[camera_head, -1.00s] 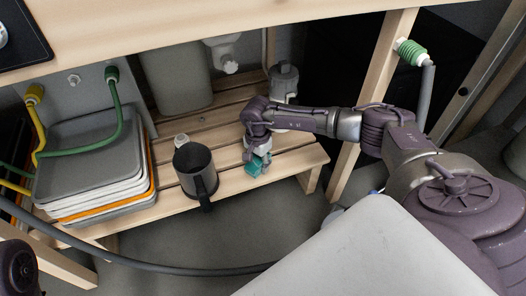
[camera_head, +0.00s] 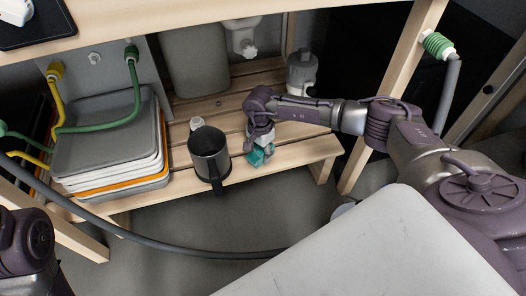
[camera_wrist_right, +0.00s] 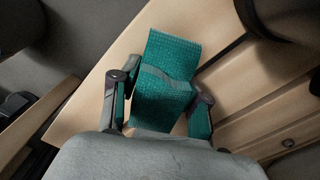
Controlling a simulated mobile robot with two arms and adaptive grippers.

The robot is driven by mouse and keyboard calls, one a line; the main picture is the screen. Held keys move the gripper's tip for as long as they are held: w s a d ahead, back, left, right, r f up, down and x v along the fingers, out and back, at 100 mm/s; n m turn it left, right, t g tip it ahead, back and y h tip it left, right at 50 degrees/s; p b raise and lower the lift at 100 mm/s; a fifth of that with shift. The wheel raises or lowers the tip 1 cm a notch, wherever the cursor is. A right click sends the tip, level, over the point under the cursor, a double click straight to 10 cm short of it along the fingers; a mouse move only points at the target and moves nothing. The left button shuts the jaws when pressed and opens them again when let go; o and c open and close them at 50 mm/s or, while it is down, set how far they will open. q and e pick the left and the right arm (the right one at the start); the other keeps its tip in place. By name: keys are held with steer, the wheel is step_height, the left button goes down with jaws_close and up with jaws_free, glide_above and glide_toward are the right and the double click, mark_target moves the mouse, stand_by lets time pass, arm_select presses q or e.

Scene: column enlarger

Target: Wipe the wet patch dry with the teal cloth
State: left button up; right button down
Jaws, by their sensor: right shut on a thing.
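The teal cloth (camera_head: 261,156) is in my right gripper (camera_head: 263,148), low over the front of the slatted wooden shelf (camera_head: 310,155), to the right of the dark mug. In the right wrist view the folded cloth (camera_wrist_right: 168,65) sits between the two fingers of the right gripper (camera_wrist_right: 160,95), which are shut on it. The cloth lies over the pale front slat there; I cannot tell whether it touches the wood. I cannot make out the wet patch in either view. My left gripper is out of view; only part of my left arm shows at the lower left.
A dark mug (camera_head: 209,157) stands close left of the cloth, with a small white-capped item (camera_head: 196,124) behind it. Stacked trays (camera_head: 105,150) fill the shelf's left. A grey bottle (camera_head: 301,72) stands at the back right. A hose (camera_head: 180,247) crosses in front.

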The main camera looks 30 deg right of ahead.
mark_target(249, 156)
steer(key=shift+a, duration=0.1)
steer(key=shift+w+a, duration=0.15)
steer(key=shift+a, duration=0.5)
steer(key=shift+w+a, duration=0.15)
steer(key=shift+a, duration=0.5)
steer(key=shift+w+a, duration=0.1)
steer(key=shift+a, duration=0.4)
